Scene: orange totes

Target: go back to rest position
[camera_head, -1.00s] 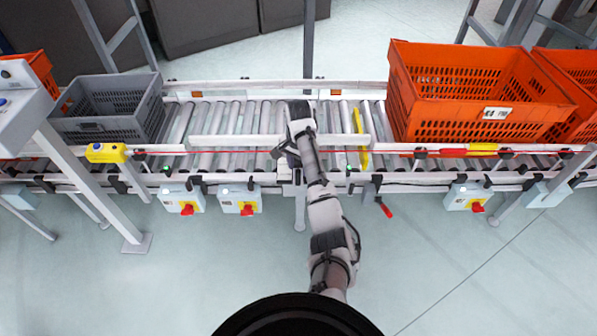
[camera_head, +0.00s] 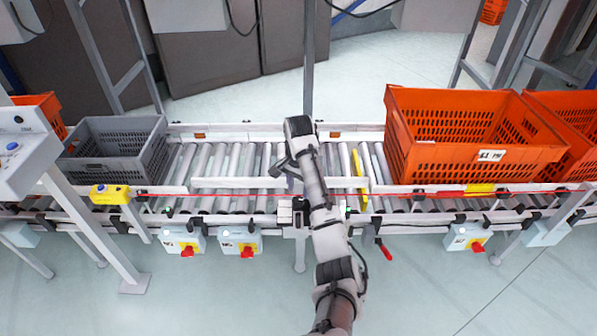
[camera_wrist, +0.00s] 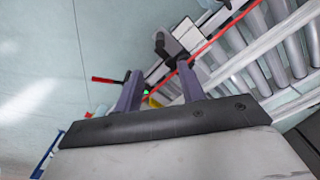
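My gripper (camera_wrist: 160,78) shows in the wrist view with its two fingers apart and nothing between them. Beyond the fingers are floor, a red line and conveyor rollers, seen at a slant. In the head view my arm reaches up from the bottom centre over the roller conveyor (camera_head: 230,165).
An orange tote (camera_head: 455,160) stands on the conveyor at the right, with another orange tote (camera_head: 570,150) beside it. A grey tote (camera_head: 115,150) stands at the left. A metal post rises behind the arm.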

